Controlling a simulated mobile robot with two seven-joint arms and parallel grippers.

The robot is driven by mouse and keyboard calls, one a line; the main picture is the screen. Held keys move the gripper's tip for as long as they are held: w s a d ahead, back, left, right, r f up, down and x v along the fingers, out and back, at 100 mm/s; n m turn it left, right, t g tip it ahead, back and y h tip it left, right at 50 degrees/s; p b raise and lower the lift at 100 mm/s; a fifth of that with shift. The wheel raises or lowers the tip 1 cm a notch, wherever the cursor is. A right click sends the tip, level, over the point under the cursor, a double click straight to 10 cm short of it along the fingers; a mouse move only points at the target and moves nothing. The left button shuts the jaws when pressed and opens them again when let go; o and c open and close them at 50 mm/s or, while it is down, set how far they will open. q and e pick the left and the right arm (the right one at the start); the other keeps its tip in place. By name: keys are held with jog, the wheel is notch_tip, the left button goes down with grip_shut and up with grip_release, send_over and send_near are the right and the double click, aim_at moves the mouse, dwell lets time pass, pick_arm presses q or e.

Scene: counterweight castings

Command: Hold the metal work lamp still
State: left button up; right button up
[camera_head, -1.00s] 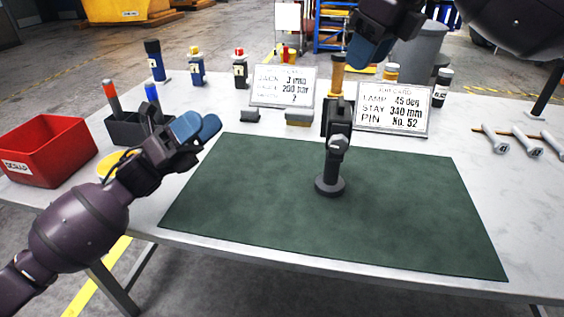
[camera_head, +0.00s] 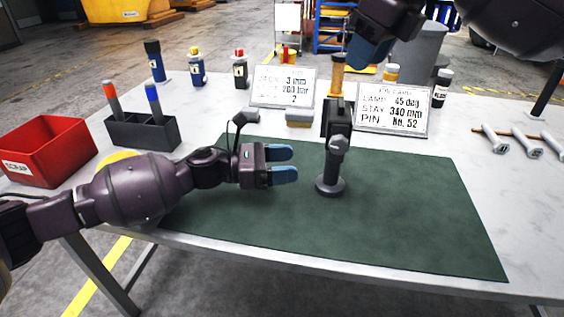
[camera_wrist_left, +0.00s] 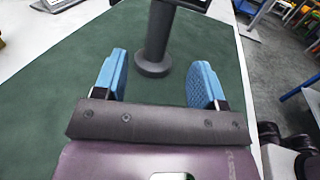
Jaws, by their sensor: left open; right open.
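The work lamp (camera_head: 337,140) appears to be the dark metal stand upright on the green mat (camera_head: 420,210), with a round base and a blocky jointed top. Its post and base (camera_wrist_left: 153,62) also show in the left wrist view, beyond and between my fingertips. My left gripper (camera_head: 285,164) is open and empty, low over the mat, left of the lamp and apart from it. It also shows in the left wrist view (camera_wrist_left: 160,72). My right gripper (camera_head: 364,48) is above and behind the lamp, by an amber cylinder (camera_head: 337,78); its fingers are partly hidden.
A red scrap bin (camera_head: 50,152) and a dark pen holder (camera_head: 142,132) stand at the left. Two cards (camera_head: 283,86) (camera_head: 393,110) and several bottles line the back. Metal pins (camera_head: 495,139) lie at the right. The mat's right half is clear.

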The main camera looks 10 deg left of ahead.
aim_at(333, 160)
pick_arm(q)
jog(key=x, duration=1)
jog(key=shift+d, duration=0.2)
